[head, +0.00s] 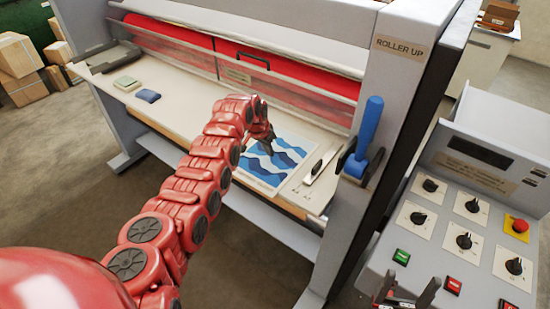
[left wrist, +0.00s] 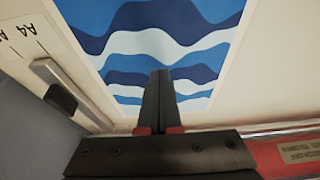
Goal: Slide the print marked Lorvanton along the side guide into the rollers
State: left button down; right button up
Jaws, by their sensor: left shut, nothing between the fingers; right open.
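The print (head: 264,170) with blue and white waves lies flat on the feed table, beside the side guide (head: 320,167); no name is readable on it. In the left wrist view the print (left wrist: 150,42) lies a small gap away from the guide (left wrist: 78,100). My left gripper (head: 271,147) is shut and empty, fingers pointing down over the print; whether the tips touch it I cannot tell. It also shows in the left wrist view (left wrist: 158,75). The red rollers (head: 300,87) lie behind a clear guard. My right gripper (head: 408,292) is open above the control panel's lower edge.
A blue-handled lever (head: 368,125) stands by the "ROLLER UP" post (head: 395,70). A control panel (head: 480,185) with knobs and buttons is at right. A green pad (head: 126,83), a blue pad (head: 147,96) and a grey tray (head: 112,57) sit on the table's left.

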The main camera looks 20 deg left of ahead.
aim_at(281, 164)
pick_arm(q)
jog(key=shift+f+b, duration=0.35)
jog(key=shift+f, duration=0.15)
jog(key=shift+f, duration=0.4)
jog(key=shift+r, duration=0.1)
jog(key=shift+b, duration=0.5)
dwell(0.7)
jog(key=shift+s+d, duration=0.1)
jog(key=shift+d, duration=0.05)
jog(key=shift+s+d+p, duration=0.35)
jog(key=shift+d+p, duration=0.2)
jog(key=shift+d, duration=0.3)
jog(key=shift+s+d, duration=0.2)
jog(key=shift+d, duration=0.3)
jog(key=shift+s+d, duration=0.2)
jog(key=shift+d, duration=0.3)
jog(key=shift+f, duration=0.2)
